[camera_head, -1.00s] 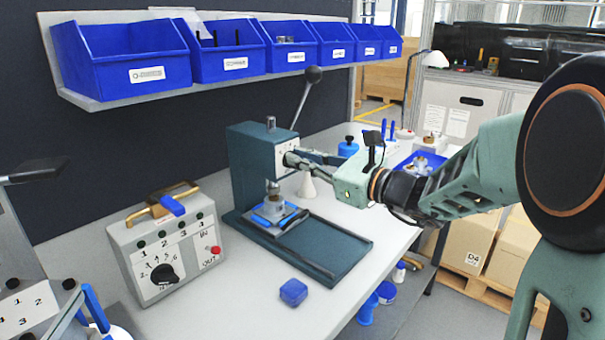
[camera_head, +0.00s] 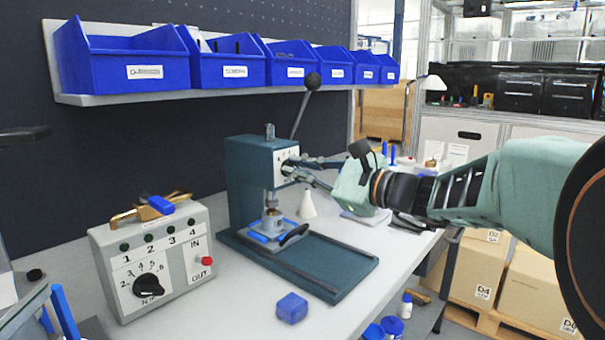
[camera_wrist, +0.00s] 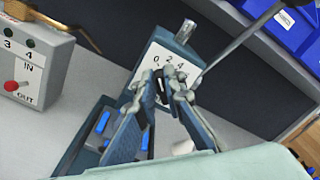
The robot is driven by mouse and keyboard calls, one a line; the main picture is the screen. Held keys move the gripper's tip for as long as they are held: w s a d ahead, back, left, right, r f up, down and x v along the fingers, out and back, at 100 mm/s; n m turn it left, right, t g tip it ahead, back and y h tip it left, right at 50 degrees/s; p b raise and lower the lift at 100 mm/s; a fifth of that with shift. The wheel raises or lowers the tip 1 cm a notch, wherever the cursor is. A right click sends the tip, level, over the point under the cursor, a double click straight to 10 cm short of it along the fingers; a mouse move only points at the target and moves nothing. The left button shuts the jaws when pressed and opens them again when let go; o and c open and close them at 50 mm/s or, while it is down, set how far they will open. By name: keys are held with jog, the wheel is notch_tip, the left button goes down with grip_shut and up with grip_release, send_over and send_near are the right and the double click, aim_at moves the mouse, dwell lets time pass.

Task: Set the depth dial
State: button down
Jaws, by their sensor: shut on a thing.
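The depth dial's white plate (camera_wrist: 168,63) is on the side of the dark teal press (camera_head: 250,170). It shows the digits 0, 2 and 4. My gripper (camera_wrist: 168,92) is at this plate with its two fingers closed around the small dark dial knob (camera_wrist: 161,88), mostly hidden between the tips. In the head view my gripper (camera_head: 297,168) reaches the press from the right. The pointer's exact setting cannot be read. A metal part (camera_head: 271,218) stands in the blue-jawed fixture under the press ram.
The press lever (camera_head: 304,105) rises behind my fingers. A control box (camera_head: 155,260) with a black knob stands on the left. Blue bins (camera_head: 215,68) hang above.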

dwell(0.3)
jog(key=c, duration=2)
grip_release()
jog(key=shift+s+d, duration=0.1)
jog(key=shift+d, duration=0.05)
jog(key=v, duration=1.1)
jog(key=shift+s+d, duration=0.3)
jog(key=shift+a+f, duration=0.1)
